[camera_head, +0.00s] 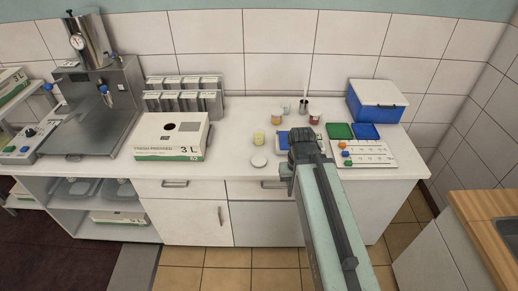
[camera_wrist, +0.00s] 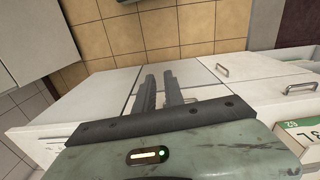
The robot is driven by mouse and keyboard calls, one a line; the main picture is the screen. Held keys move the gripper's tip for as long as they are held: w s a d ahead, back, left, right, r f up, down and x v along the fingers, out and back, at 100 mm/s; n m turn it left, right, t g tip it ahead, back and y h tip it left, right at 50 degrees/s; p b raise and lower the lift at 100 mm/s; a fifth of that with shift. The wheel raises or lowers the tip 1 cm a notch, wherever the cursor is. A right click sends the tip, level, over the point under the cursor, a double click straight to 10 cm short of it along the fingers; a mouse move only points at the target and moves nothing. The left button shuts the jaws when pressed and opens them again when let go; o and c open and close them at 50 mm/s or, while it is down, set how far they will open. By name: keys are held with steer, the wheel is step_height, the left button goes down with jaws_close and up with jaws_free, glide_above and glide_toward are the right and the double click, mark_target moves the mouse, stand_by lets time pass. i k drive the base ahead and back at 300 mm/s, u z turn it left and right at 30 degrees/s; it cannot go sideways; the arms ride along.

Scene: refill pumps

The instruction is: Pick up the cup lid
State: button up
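A small white round disc, which looks like the cup lid (camera_head: 259,162), lies flat near the front edge of the white counter (camera_head: 225,150). My gripper (camera_head: 303,140) is to the right of the lid in the head view, apart from it and over the counter's front part. Its fingertips are hard to make out there. In the wrist view the two dark fingers of my gripper (camera_wrist: 160,73) stand a little apart with nothing between them. The lid does not show in the wrist view.
A yellow cup (camera_head: 259,139) stands behind the lid, with an orange one (camera_head: 276,117) farther back. A white 3 L box (camera_head: 172,137) is left of the lid. A blue tray (camera_head: 284,138) is partly hidden by my gripper.

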mark_target(258, 161)
steer(key=k, duration=0.5)
steer(key=z, duration=0.8)
steer(key=i, duration=1.8)
steer(key=u, duration=4.1)
